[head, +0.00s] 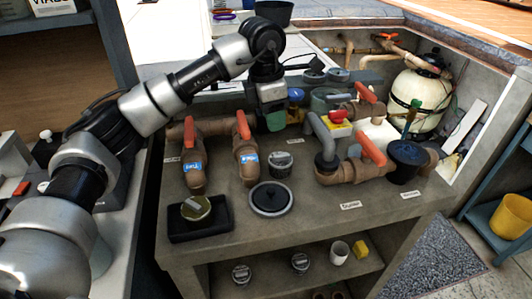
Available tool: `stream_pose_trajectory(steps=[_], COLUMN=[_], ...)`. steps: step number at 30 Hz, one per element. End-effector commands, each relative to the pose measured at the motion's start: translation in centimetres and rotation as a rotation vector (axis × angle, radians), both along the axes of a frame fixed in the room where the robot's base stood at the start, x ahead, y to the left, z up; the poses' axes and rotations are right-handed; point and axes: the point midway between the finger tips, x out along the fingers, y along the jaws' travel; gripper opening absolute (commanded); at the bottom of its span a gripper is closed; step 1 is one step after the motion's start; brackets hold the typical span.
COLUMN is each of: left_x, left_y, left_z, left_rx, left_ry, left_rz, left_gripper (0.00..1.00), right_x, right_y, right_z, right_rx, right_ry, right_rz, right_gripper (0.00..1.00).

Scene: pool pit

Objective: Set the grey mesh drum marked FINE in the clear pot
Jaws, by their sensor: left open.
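A small grey drum (281,164) stands upright on the grey counter, behind a round dark lid with a knob (270,198). Two similar grey drums stand on the shelf below, a left one (241,274) and a right one (300,263). Their markings are too small to read, so I cannot tell which is FINE. A round, yellowish, see-through-looking vessel (196,209) sits in a black block at the counter's front left; it may be the clear pot. My left gripper (275,120) is open, pointing down behind the counter drum and apart from it. My right gripper is out of view.
Brown pipes with red-handled valves, a left one (194,160) and a middle one (247,155), rise near my left gripper. Another red-handled valve (372,150) and a black bucket-like vessel (407,160) stand at the right.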

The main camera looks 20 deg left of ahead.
Motion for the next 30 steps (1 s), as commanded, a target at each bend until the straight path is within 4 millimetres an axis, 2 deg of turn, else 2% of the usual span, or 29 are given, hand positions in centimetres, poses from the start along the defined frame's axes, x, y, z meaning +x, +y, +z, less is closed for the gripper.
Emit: stream_pose_trajectory(steps=[4, 12, 17, 25, 30], left_x=[0.0, 0.4, 0.5, 0.9, 1.0], left_y=[-0.2, -0.7, -1.0, -1.9, -2.0], left_z=[-0.9, -4.8, -5.9, -9.5, -10.6], left_rx=[-0.001, -0.001, -0.002, -0.002, -0.001], left_ry=[0.003, 0.001, 0.002, 0.003, 0.0], left_rz=[-0.001, -0.002, -0.001, -0.002, -0.001], left_gripper=[0.43, 0.43, 0.43, 0.43, 0.43], right_x=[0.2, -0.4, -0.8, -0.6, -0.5], right_y=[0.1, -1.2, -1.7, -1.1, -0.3], right_z=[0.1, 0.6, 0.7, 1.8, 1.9], right_rx=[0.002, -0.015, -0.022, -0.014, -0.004], right_ry=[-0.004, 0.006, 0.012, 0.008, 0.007], right_rz=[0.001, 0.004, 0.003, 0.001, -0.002], right_gripper=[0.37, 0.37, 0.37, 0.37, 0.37])
